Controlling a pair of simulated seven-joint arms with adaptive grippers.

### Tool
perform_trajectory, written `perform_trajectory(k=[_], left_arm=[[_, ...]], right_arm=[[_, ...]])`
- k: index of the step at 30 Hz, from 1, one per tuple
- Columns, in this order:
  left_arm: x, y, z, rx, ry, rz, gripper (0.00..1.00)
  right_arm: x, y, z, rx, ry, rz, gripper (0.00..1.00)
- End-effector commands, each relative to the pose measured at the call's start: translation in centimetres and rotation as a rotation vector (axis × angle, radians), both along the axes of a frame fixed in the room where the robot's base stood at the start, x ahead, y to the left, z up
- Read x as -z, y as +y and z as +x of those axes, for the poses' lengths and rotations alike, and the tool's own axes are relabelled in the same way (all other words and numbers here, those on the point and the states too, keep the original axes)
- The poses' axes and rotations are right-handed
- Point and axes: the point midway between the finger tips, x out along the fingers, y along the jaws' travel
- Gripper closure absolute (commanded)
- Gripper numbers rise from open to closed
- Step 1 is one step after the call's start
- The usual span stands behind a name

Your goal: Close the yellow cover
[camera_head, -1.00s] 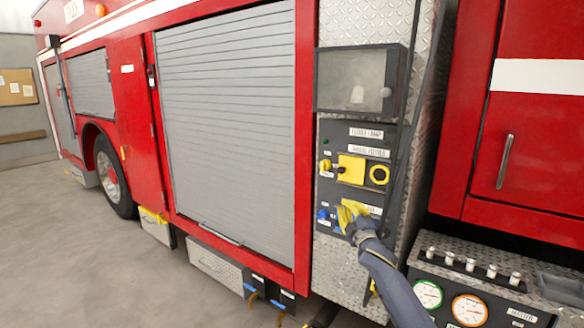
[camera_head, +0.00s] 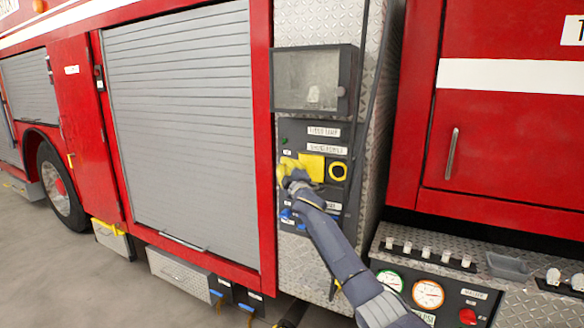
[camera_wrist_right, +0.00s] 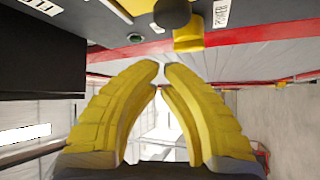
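The yellow square cover (camera_head: 312,168) is on the dark control panel in the head view, left of a yellow ring (camera_head: 345,172). My right gripper (camera_head: 288,165), with yellow fingers, is at the cover's left edge and partly hides that area; I cannot tell whether it touches. In the right wrist view my right gripper (camera_wrist_right: 161,66) has its fingertips almost together with nothing between them. A dark round knob (camera_wrist_right: 172,12) and a yellow block (camera_wrist_right: 188,42) show just beyond the tips. My left gripper is not in view.
A grey box with a clear window (camera_head: 312,80) sticks out above the panel. A grey roller shutter (camera_head: 180,120) lies to the left. A ledge with gauges (camera_head: 428,293) and small switches is at lower right. Blue handles (camera_head: 287,214) are below the cover.

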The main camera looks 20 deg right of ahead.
Motion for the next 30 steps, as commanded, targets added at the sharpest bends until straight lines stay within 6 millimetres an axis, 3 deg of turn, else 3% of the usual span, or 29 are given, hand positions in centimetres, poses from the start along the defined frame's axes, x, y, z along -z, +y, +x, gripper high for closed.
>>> perform_trajectory(k=[11,21,30], left_arm=[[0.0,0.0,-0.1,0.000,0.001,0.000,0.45],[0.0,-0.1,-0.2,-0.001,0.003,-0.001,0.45],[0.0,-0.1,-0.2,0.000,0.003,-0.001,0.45]], right_arm=[[-0.9,0.3,2.9,-0.001,0.000,0.002,1.00],[0.5,-2.1,1.5,0.000,0.000,-0.001,1.00],[0.9,-2.8,1.0,-0.001,0.000,0.000,1.00]])
